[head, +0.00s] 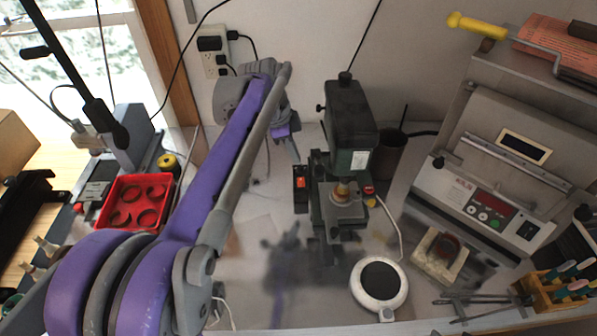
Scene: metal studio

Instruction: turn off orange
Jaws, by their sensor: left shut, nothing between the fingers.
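A small orange switch (301,182) sits on the front of a black box at the left side of a dark green bench machine (350,125). I cannot tell from this view which position the switch is in. My left arm reaches in from the lower left, and my left gripper (294,154) is shut and empty. It points down, just above and slightly left of the switch in the picture, apart from it. My right gripper is not in view.
A red tray (138,203) with dark rings lies to the left. A round white device with a black top (379,282) stands at the front. A grey machine with a control panel (488,190) stands at right. Outlets (213,55) and cables are on the wall behind.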

